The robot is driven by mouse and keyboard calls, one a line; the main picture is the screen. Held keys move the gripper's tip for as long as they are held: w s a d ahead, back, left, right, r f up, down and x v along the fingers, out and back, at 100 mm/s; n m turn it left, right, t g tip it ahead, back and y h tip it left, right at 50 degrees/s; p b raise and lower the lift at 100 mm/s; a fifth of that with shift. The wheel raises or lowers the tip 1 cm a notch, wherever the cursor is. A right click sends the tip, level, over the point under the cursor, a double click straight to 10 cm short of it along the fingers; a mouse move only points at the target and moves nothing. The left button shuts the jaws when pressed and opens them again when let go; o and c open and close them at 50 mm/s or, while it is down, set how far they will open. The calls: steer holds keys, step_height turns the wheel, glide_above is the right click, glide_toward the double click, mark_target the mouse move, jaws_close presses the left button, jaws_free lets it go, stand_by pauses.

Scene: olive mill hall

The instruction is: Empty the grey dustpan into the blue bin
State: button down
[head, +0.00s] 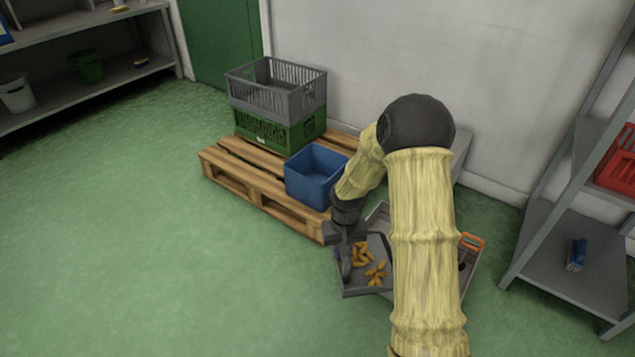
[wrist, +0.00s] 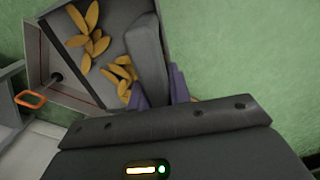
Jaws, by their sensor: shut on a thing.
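The grey dustpan (head: 352,290) holds several orange-brown leaf-like pieces (head: 376,273). It also shows in the wrist view (wrist: 118,18), with the pieces lying in its pan (wrist: 90,28). My gripper (head: 345,236) is shut on the dustpan's handle, which lies between its fingers in the wrist view (wrist: 160,90). The blue bin (head: 307,187) stands upright on the wooden pallet, behind and left of my gripper. The part of its inside that shows looks empty. My arm hides the right part of the dustpan in the head view.
The pallet (head: 235,178) also bears a grey crate (head: 270,98) stacked on a green crate (head: 270,130). A grey tray-like surface with an orange-handled thing (head: 471,241) lies beside the dustpan. Metal shelves (head: 565,245) stand at right. The green floor at left is clear.

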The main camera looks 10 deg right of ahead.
steer(key=shift+r, duration=0.1)
step_height(320, 180, up, 13)
steer(key=p, duration=1.3)
steer(key=shift+d, duration=0.15)
